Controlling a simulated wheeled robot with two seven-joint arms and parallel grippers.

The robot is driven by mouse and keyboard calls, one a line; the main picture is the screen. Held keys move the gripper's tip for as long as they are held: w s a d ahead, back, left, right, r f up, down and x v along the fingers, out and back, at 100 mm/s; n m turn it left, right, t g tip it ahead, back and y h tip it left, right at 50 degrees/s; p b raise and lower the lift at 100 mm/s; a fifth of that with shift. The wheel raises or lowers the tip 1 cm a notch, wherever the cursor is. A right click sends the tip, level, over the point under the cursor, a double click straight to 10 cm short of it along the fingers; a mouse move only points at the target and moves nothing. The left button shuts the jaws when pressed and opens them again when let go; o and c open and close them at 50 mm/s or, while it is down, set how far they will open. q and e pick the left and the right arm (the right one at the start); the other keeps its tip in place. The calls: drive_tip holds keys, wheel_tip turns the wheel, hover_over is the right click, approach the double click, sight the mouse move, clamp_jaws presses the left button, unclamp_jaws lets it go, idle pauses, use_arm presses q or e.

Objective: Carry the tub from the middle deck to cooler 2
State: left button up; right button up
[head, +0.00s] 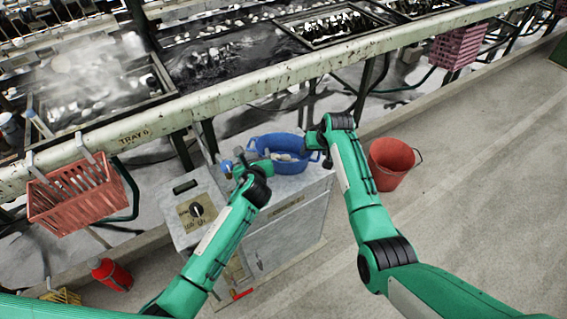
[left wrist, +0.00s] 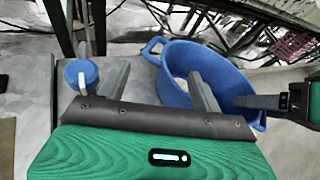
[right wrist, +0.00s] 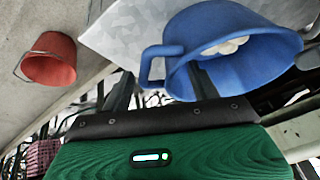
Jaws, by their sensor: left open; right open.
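A blue two-handled tub (head: 280,149) with white lumps inside stands upright on a grey metal cabinet (head: 290,226). The cabinet's front label is too small to read. My left gripper (head: 250,165) is open at the tub's left end. In the left wrist view the tub's near handle (left wrist: 152,49) shows between its fingers. My right gripper (head: 321,150) is open at the right end. In the right wrist view the other handle (right wrist: 152,66) shows between its fingers. I cannot tell whether any finger touches the tub.
A blue-capped container (left wrist: 81,76) stands beside my left gripper. A grey box with a dial (head: 196,210) adjoins the cabinet. A red bucket (head: 390,164) stands to the right. A rusty-white rail (head: 235,92) and basins run behind. An orange basket (head: 75,197) hangs left.

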drive_tip(key=shift+d+r, duration=0.1)
drive_tip(key=shift+r, duration=0.05)
use_arm(q)
drive_tip(key=v, duration=0.5)
drive_tip(key=shift+s+d, duration=0.15)
use_arm(e)
drive_tip(key=v, duration=1.1)
drive_tip(key=shift+s+r, duration=0.2)
drive_tip(key=shift+r, duration=0.05)
drive_tip(key=shift+d+f, duration=0.1)
drive_tip(key=shift+d, duration=0.05)
